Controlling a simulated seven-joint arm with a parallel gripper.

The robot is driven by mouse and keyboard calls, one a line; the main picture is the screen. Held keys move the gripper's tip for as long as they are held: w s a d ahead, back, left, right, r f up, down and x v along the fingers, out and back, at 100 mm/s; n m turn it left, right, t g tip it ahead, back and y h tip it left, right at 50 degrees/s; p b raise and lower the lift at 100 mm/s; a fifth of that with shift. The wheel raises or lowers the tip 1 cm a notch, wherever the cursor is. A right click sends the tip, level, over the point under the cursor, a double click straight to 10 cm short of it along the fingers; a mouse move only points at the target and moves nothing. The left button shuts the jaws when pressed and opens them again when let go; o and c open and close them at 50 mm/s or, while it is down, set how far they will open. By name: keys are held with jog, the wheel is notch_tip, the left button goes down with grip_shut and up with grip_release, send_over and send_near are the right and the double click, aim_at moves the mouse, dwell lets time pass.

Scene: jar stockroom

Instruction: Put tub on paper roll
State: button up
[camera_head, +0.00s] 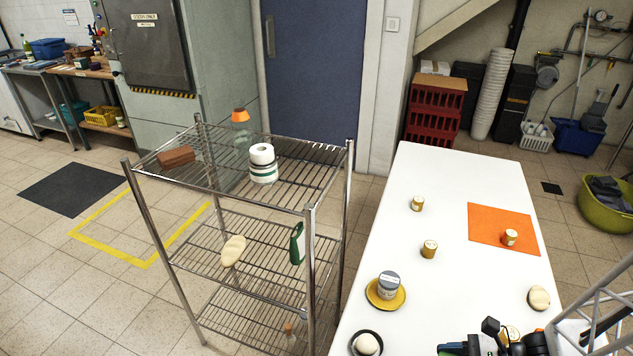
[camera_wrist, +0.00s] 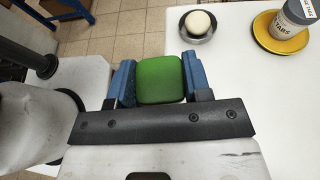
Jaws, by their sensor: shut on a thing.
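My gripper (camera_wrist: 158,76) is shut on a green rounded block-like thing (camera_wrist: 159,82), held between its blue fingers. Only its smooth top shows, so I cannot tell whether it is the tub. In the head view part of my gripper shows at the bottom edge, and the held thing is not clear there. A white paper roll (camera_head: 262,153) stands on the wire rack's top shelf, with a green-striped white part below it. A grey jar labelled TABS (camera_head: 389,283) stands on a yellow saucer (camera_head: 373,298) on the white table; it also shows in the wrist view (camera_wrist: 297,22).
The wire rack (camera_head: 309,260) stands left of the white table (camera_head: 440,180). Its top shelf also holds a brown brick (camera_head: 176,157) and an orange-topped bottle (camera_head: 240,117).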

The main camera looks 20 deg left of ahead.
notch_tip(320, 180, up, 37)
jog(key=w+a, duration=0.7)
jog(key=a, duration=0.4)
jog(key=w+a, duration=0.6)
jog(key=a, duration=0.4)
jog(key=w+a+m+t, duration=0.1)
jog(key=a, duration=1.9)
notch_tip(320, 180, down, 5)
jog(key=shift+w+d+r, duration=0.1)
jog(key=shift+w+d, duration=0.05)
jog(key=shift+w, duration=0.1)
send_over(261, 149)
jog(key=shift+f, duration=0.75)
